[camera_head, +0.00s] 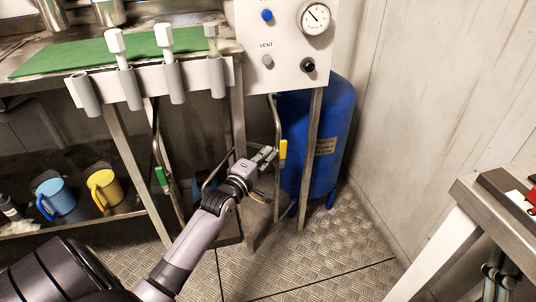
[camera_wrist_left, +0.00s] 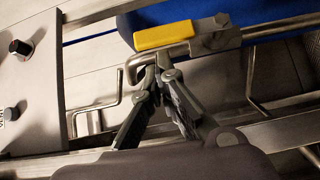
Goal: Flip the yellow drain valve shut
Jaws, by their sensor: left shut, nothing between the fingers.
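The yellow drain valve handle (camera_head: 283,150) is a short upright grip on a pipe in front of the blue tank. In the left wrist view the yellow handle (camera_wrist_left: 163,36) lies across the top, just beyond my fingertips. My left gripper (camera_head: 268,154) is just left of the handle in the head view. In the left wrist view the fingers of my left gripper (camera_wrist_left: 157,70) come together at the tips with nothing between them, close to the metal bend by the handle. I cannot tell whether they touch it. My right gripper is not in view.
A blue tank (camera_head: 336,135) stands behind the valve. A green-handled valve (camera_head: 160,176) is to the left. A white panel (camera_head: 285,60) with knobs and a gauge (camera_head: 315,18) hangs above. Table legs frame the space. A steel bench (camera_head: 500,215) is at right, with free floor between.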

